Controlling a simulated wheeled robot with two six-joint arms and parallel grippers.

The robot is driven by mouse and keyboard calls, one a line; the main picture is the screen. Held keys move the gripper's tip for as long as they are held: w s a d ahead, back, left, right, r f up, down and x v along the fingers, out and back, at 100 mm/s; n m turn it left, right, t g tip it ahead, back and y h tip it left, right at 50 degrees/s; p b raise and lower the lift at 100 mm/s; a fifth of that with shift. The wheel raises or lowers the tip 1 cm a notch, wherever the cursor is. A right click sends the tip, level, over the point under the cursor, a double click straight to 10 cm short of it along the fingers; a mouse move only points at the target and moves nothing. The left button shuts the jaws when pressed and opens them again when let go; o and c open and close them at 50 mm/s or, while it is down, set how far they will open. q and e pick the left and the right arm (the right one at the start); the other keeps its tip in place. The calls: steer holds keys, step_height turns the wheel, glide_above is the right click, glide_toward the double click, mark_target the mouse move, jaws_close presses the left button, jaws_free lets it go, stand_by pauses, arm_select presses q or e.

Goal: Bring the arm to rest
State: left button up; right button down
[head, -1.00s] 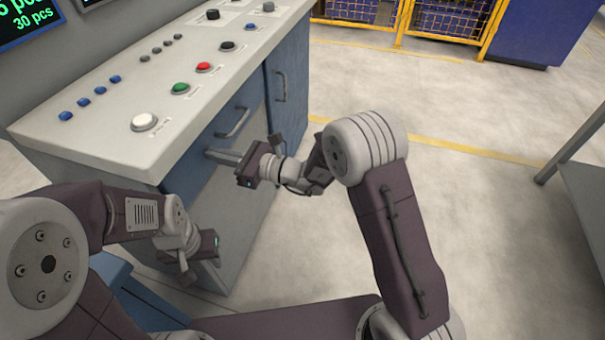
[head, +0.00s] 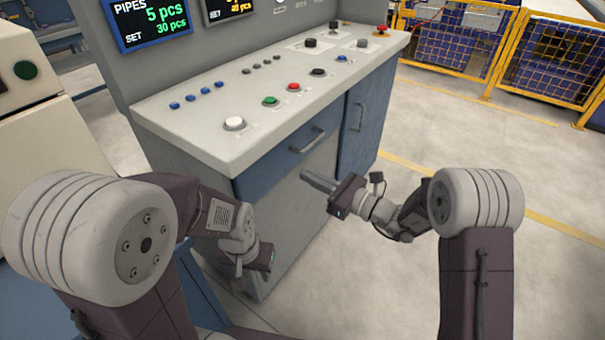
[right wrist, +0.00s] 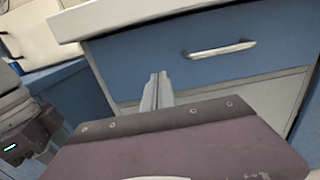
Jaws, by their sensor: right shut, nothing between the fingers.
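My right gripper (head: 316,182) is in front of the grey-blue cabinet, below the drawer handle in the head view. Its two fingers lie together with nothing between them. The closed fingers also show in the right wrist view (right wrist: 158,92), pointing towards the cabinet front. My left gripper (head: 260,260) hangs low beside the cabinet's near corner in the head view. Part of my left arm's end, with a green light, shows at the left edge of the right wrist view.
The cabinet's white top (head: 270,90) carries several buttons. A drawer handle (head: 307,140) sticks out of its front. A screen (head: 155,20) reads pipes 5 pcs, set 30 pcs. A yellow fence (head: 500,50) stands behind. The floor (head: 400,120) to the right is clear.

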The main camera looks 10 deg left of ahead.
steer(key=v, duration=0.6)
steer(key=shift+w+f+p, duration=0.15)
steer(key=shift+f+p, duration=0.1)
steer(key=shift+p, duration=0.2)
steer(key=shift+d, duration=0.1)
